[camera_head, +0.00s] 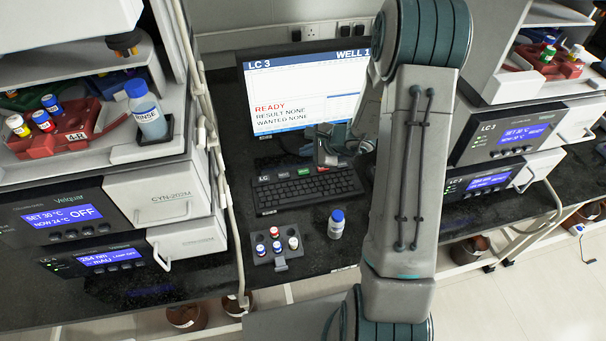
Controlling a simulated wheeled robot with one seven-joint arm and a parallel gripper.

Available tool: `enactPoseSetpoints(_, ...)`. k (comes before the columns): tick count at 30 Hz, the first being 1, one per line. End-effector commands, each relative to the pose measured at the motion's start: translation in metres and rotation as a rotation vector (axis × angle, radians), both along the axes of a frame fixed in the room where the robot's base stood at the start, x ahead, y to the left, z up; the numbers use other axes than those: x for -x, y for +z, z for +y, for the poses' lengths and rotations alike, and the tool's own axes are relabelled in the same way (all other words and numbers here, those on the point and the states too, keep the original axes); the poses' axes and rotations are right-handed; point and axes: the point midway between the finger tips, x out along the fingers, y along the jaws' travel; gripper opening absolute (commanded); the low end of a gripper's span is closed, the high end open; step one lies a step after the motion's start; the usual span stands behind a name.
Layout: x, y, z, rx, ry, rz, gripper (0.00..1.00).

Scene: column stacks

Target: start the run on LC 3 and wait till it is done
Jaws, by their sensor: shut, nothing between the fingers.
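The monitor (300,85) shows "LC 3" and "WELL 1", with READY in red, RESULT NONE and WANTED NONE. A black keyboard (308,192) lies in front of it, with a green key (305,171) among coloured keys along its back edge. My gripper (328,160) is shut and empty at the back right of the keyboard, before the screen's lower part. I cannot tell whether it touches a key. It and my arm hide part of the screen and some keys. The LC 3 stack (509,133) stands at the right, with lit blue displays.
A small dark rack (263,257) with several capped vials and a blue-capped bottle (336,224) stand in front of the keyboard. Another column stack (80,217) stands at the left, with a RINSE bottle (150,116) on it. Tubing hangs beside it.

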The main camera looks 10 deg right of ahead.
Motion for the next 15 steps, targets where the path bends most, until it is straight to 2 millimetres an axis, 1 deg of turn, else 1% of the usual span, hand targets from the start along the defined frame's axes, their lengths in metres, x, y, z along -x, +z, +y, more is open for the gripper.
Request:
enactPoseSetpoints(1,0.0,-0.013,0.0,0.0,0.0,0.001,0.0)
enactPoseSetpoints(6,0.0,-0.038,0.0,0.001,0.001,0.0,0.0)
enactPoseSetpoints(10,0.0,-0.049,0.0,0.0,0.0,-0.001,0.0)
enactPoseSetpoints(15,0.0,-0.055,0.0,0.0,0.0,-0.001,0.0)
